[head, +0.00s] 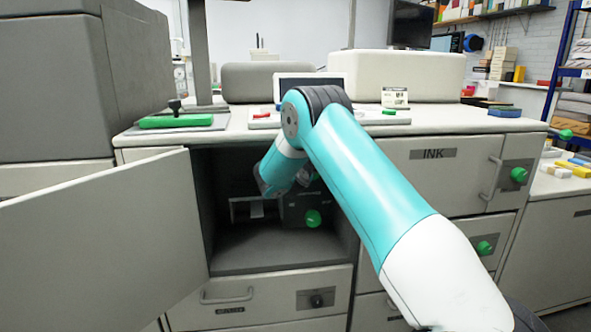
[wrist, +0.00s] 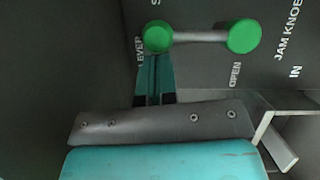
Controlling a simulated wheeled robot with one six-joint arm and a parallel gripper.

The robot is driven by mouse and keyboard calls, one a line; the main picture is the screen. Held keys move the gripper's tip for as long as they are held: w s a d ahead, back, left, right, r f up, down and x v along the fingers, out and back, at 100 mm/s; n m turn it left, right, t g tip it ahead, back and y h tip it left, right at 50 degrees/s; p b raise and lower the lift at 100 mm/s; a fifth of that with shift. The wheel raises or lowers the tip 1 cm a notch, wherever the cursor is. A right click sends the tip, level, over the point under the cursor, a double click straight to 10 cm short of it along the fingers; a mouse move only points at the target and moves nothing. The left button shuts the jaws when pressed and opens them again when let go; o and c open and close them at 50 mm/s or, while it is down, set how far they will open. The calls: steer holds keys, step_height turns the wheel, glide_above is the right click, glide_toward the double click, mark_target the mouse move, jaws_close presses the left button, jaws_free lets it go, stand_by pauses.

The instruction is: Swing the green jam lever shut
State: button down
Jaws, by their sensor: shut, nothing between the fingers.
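In the wrist view the jam lever is a pale bar (wrist: 200,37) with a round green end at the left (wrist: 158,36) and another at the right (wrist: 243,36). It lies level across a dark panel. "LEVER" is printed at its left and "OPEN" below its right end. My gripper (wrist: 155,62) is shut and empty, its tips just below the left green end; I cannot tell if they touch. In the head view a green knob (head: 313,218) shows on a dark unit inside the open cabinet, and my arm hides most of my gripper.
The cabinet door (head: 100,245) stands open to the left. The cabinet floor (head: 270,250) is clear in front of the unit. In the wrist view a pale bracket (wrist: 275,140) is at the right, near my gripper, and "JAM KNOB IN" is printed on the panel's right.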

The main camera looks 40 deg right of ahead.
steer(key=w+a+b+v, duration=0.1)
steer(key=w+b+v, duration=0.1)
steer(key=v, duration=1)
steer(key=shift+a+f, duration=0.25)
steer(key=shift+s, duration=0.15)
